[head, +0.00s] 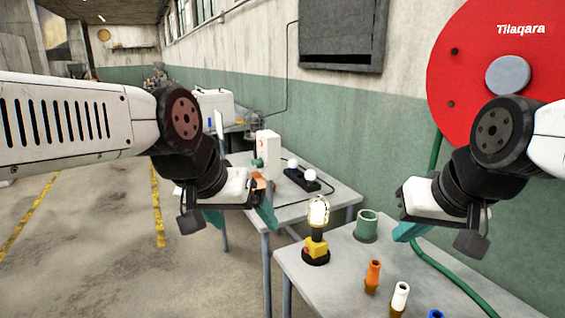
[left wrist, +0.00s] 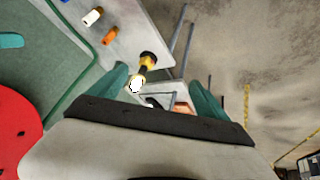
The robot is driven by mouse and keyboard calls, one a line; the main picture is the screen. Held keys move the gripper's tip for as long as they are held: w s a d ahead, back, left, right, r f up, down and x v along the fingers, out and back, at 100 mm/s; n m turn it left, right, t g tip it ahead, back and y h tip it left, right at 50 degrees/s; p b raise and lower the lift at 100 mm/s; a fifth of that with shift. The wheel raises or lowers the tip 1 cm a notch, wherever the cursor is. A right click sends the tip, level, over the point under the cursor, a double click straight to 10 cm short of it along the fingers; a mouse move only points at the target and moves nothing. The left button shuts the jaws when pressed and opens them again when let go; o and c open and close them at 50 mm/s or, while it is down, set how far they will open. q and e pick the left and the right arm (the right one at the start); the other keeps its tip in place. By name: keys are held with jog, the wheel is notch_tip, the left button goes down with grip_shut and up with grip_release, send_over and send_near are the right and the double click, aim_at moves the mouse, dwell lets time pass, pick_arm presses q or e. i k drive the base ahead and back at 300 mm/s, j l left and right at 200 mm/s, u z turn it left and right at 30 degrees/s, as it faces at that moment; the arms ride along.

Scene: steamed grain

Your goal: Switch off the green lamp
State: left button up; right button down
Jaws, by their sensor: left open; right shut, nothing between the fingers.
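A caged lamp (head: 317,240) stands upright on the near table, its bulb glowing warm yellow above a yellow and black base with a small red spot. It also shows in the left wrist view (left wrist: 147,62), near the left finger. I cannot make out a lamp that is clearly green. My left gripper (head: 241,213) is open and empty, in the air left of the lamp; its teal fingers (left wrist: 158,93) are spread in the left wrist view. My right gripper (head: 409,231) is shut and empty, right of the lamp and the green cup.
A green cup (head: 366,227) stands behind the lamp. An orange peg (head: 373,271), a white peg (head: 400,294) and a blue one (head: 436,314) line the near table. A further table (head: 325,203) holds a white box (head: 268,148) and a black block with white bulbs (head: 300,180).

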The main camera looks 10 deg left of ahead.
aim_at(259, 164)
jog(key=i+j, duration=0.5)
jog(key=j, duration=0.2)
jog(key=i+j, duration=0.55)
jog(key=j, duration=0.1)
